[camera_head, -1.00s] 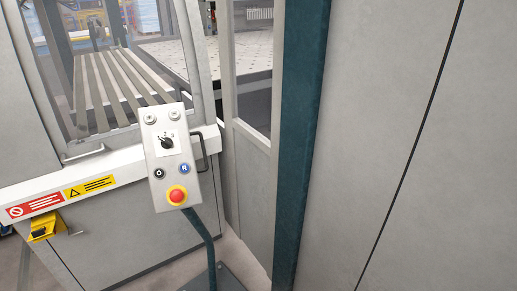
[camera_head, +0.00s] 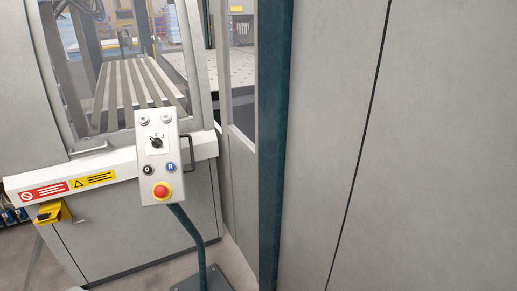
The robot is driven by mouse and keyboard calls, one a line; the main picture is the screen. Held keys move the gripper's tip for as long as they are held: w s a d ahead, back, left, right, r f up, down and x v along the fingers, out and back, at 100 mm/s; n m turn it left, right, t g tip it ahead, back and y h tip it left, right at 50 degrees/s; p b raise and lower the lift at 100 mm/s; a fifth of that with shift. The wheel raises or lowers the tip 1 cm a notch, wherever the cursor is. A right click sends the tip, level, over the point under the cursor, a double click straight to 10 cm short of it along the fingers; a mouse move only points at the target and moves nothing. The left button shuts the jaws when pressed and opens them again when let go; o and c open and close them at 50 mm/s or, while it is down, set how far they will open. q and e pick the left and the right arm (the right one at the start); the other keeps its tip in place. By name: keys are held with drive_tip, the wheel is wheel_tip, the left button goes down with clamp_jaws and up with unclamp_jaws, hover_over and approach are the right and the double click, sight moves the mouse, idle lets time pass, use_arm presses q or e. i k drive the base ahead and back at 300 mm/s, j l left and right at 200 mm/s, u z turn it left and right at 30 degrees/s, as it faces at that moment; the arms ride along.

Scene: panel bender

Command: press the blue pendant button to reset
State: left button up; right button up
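The pendant (camera_head: 157,182) is a light grey control box on a dark curved post, left of centre in the head view. Its blue button (camera_head: 171,168), marked R, sits on the right side of the panel face. A black button (camera_head: 148,170) marked O is beside it on the left. A red emergency stop (camera_head: 161,190) on a yellow ring is below, and a black rotary selector (camera_head: 156,143) is above. Nothing covers the blue button. Neither of my grippers is in view.
A dark teal column (camera_head: 273,150) and large grey panels (camera_head: 430,150) fill the right side. Behind the pendant is the grey machine with a white rail (camera_head: 110,160). A yellow pedal-like box (camera_head: 50,212) is at lower left. The pendant's dark base plate (camera_head: 205,277) stands on the floor.

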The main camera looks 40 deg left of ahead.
sight(170, 166)
drive_tip(key=l+z, duration=0.15)
drive_tip(key=z, duration=0.2)
drive_tip(key=l+z, duration=0.15)
drive_tip(key=z, duration=0.15)
drive_tip(key=i+l+u, duration=0.1)
drive_tip(key=l+u, duration=0.15)
drive_tip(key=u, duration=0.2)
drive_tip(key=l+u, duration=0.2)
drive_tip(key=u, duration=0.3)
drive_tip(key=l+u, duration=0.3)
drive_tip(key=u, duration=0.15)
drive_tip(key=l+u, duration=0.3)
drive_tip(key=u, duration=0.15)
drive_tip(key=k+l+u, duration=0.1)
drive_tip(key=u, duration=0.4)
drive_tip(key=k+l+u, duration=0.1)
drive_tip(key=l+u, duration=0.2)
drive_tip(key=u, duration=0.15)
drive_tip(key=i+j, duration=0.35)
drive_tip(key=j, duration=0.15)
drive_tip(key=i+z, duration=0.25)
drive_tip(key=i, duration=0.2)
drive_tip(key=i+z, duration=0.3)
drive_tip(key=i, duration=0.15)
